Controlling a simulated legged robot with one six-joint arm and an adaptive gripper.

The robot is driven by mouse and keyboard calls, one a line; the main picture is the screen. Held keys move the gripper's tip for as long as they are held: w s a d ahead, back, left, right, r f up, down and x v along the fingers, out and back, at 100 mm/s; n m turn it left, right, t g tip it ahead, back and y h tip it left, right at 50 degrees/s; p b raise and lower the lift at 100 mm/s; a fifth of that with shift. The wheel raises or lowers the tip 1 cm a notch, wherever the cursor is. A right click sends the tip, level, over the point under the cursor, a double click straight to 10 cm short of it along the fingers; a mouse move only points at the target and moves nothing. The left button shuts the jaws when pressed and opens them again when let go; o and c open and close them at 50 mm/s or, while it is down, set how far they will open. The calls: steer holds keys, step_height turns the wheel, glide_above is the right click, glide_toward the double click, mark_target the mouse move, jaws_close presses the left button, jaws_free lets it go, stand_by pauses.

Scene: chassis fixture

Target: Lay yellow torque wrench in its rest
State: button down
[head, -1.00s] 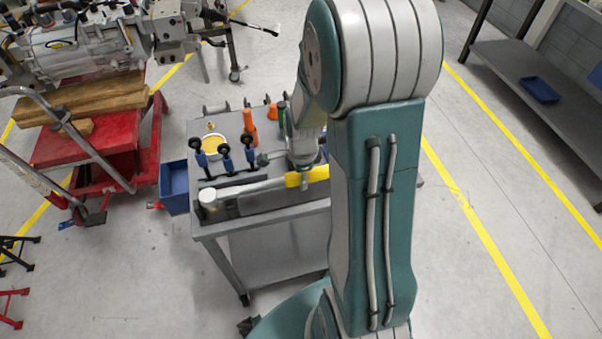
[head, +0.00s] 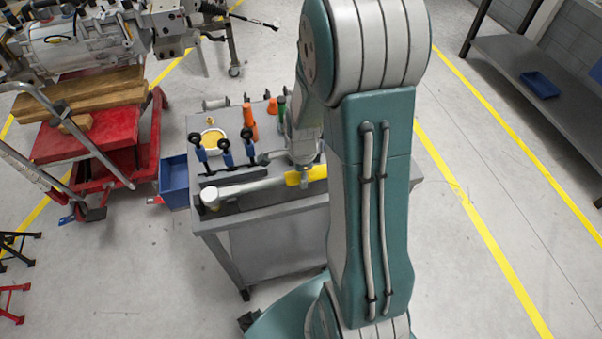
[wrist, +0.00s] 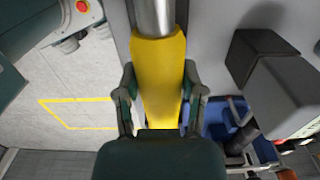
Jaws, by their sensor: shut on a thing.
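The yellow torque wrench (head: 250,186) has a yellow handle, a silver shaft and a round pale head at its left end. It lies roughly level along the front of the grey cart. My gripper (wrist: 160,105) is shut on the yellow handle (wrist: 158,62), with one finger on each side in the wrist view. In the head view my gripper (head: 304,181) is partly hidden by my arm. Dark grey parts sit under and behind the shaft; I cannot tell which is the rest, nor whether the wrench touches it.
The cart top (head: 213,228) holds blue-handled tools (head: 225,150), a yellow-filled round dish (head: 213,140) and orange tools (head: 250,120) behind the wrench. A blue bin (head: 174,182) hangs at the cart's left. A red trolley (head: 80,150) stands farther left. The floor in front is open.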

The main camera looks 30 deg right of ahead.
steer(key=shift+c, duration=0.6)
jaws_free()
steer(key=shift+f, duration=0.1)
steer(key=shift+r, duration=4.55)
steer(key=s+a+r+n+t, duration=0.2)
steer(key=s+a+r+n, duration=0.3)
steer(key=r+n, duration=0.3)
steer(key=s+a+r+n+t, duration=0.3)
steer(key=s+a+r+n, duration=0.3)
steer(key=r+n, duration=0.3)
steer(key=s+n, duration=0.1)
steer(key=n, duration=0.3)
steer(key=shift+s+t, duration=0.3)
